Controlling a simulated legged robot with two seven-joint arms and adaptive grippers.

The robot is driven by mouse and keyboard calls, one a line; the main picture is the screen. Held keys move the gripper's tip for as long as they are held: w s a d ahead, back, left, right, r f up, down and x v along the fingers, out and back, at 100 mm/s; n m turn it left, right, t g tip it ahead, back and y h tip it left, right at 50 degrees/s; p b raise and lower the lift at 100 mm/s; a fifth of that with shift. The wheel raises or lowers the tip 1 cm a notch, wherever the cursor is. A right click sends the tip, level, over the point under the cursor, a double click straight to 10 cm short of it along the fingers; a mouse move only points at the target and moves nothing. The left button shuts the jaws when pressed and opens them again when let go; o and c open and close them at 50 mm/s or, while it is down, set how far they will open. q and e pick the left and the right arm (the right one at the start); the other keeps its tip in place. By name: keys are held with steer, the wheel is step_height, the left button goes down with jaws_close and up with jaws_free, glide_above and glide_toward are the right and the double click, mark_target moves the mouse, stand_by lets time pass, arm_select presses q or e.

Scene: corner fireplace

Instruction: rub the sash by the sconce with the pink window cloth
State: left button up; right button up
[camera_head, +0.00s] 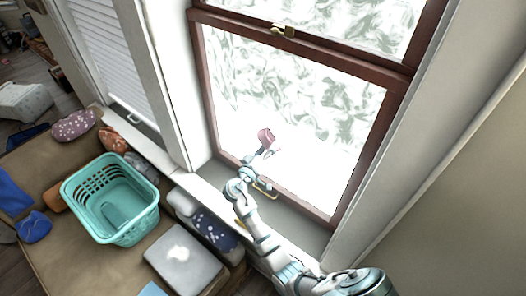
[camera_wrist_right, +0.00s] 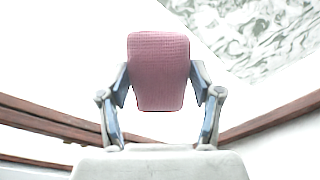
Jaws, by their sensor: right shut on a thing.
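The pink window cloth (camera_head: 265,135) is a small folded pad held in my right gripper (camera_head: 266,150), in front of the lower window sash (camera_head: 300,90). In the right wrist view the textured pink cloth (camera_wrist_right: 160,50) stands upright between the two fingers of the gripper (camera_wrist_right: 159,85), which are shut on it. The sash has a red-brown wooden frame and a bright pane with white-green streaks. I cannot tell whether the cloth touches the pane. No sconce shows in either view. My left gripper is out of view.
A brass latch (camera_head: 283,30) sits on the window's middle rail. A teal basket (camera_head: 112,200) stands on a brown surface at left, with cushions and a pale grey square object (camera_head: 182,258) nearby. A white-shuttered window (camera_head: 108,50) is at upper left. Beige wall fills the right.

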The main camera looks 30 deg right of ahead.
steer(key=shift+w+d+f, duration=0.1)
steer(key=shift+d+f, duration=0.05)
steer(key=shift+d, duration=0.8)
steer(key=shift+a, duration=0.5)
steer(key=shift+w+d, duration=0.1)
steer(key=shift+d, duration=0.5)
steer(key=shift+w+d+f, duration=0.1)
steer(key=shift+d, duration=0.3)
arm_select(q)
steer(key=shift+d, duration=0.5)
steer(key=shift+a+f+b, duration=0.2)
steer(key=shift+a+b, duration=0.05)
steer(key=shift+b, duration=0.1)
arm_select(e)
steer(key=shift+w+a, duration=0.1)
steer(key=shift+w, duration=0.05)
steer(key=shift+d, duration=0.2)
